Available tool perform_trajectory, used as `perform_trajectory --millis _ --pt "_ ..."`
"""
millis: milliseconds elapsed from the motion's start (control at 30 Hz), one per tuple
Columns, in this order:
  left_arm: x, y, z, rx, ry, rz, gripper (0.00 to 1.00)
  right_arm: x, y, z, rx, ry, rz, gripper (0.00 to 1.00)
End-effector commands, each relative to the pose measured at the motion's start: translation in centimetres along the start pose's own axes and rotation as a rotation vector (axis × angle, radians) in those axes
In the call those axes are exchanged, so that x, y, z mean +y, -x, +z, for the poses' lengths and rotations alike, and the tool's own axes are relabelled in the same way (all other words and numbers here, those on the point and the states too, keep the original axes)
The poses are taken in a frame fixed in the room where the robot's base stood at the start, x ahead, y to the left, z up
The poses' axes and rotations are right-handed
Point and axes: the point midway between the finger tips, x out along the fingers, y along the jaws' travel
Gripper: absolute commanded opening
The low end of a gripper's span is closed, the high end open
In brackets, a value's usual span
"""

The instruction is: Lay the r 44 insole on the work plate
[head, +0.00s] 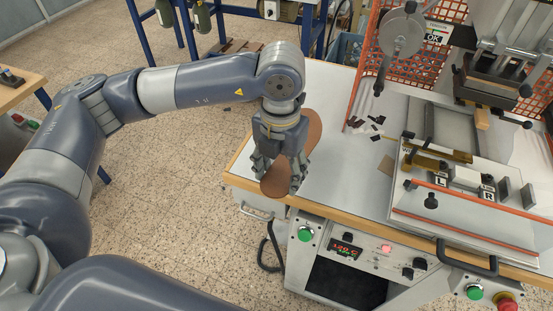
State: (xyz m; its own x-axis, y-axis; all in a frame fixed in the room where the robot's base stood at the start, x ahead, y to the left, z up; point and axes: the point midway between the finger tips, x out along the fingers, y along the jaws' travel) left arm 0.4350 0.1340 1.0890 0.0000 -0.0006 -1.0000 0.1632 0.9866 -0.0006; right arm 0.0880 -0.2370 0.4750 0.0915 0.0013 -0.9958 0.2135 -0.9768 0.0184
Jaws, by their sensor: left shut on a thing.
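A brown insole (313,130) is in the fingers of my left gripper (279,180), which is shut on it. The gripper points down over the left end of the white table, and part of the insole is hidden behind it. I cannot tell whether the insole touches the table top. The work plate (440,190), with L and R labels and clamp parts on it, lies to the right under the press, apart from the insole. My right gripper is not in view.
The foil stamping press (490,75) stands at the right behind the plate. An orange mesh guard (420,65) rises at the back. Dark scraps (376,125) lie on the table (345,185) between gripper and plate. Buttons and a display (346,247) are on the front panel.

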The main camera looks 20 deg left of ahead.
Motion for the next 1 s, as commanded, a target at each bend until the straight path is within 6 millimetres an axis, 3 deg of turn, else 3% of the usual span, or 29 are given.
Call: perform_trajectory --millis 33,200,400,733,1000 --pt "-0.9 -0.4 -1.1 -0.003 -0.008 0.0 0.3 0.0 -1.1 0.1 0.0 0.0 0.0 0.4" --pt "-3.0 0.1 -4.0 -0.003 -0.006 0.0 0.3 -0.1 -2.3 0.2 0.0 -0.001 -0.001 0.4" --pt "-4.2 0.6 -5.7 -0.002 -0.002 -0.001 0.29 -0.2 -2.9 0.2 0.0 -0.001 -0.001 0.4" --pt "-4.2 0.6 -6.1 0.0 -0.066 -0.001 0.29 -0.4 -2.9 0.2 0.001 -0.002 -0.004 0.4" --pt "-3.0 0.0 -6.0 0.001 -0.458 -0.005 0.29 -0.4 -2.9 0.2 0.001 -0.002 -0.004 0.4"
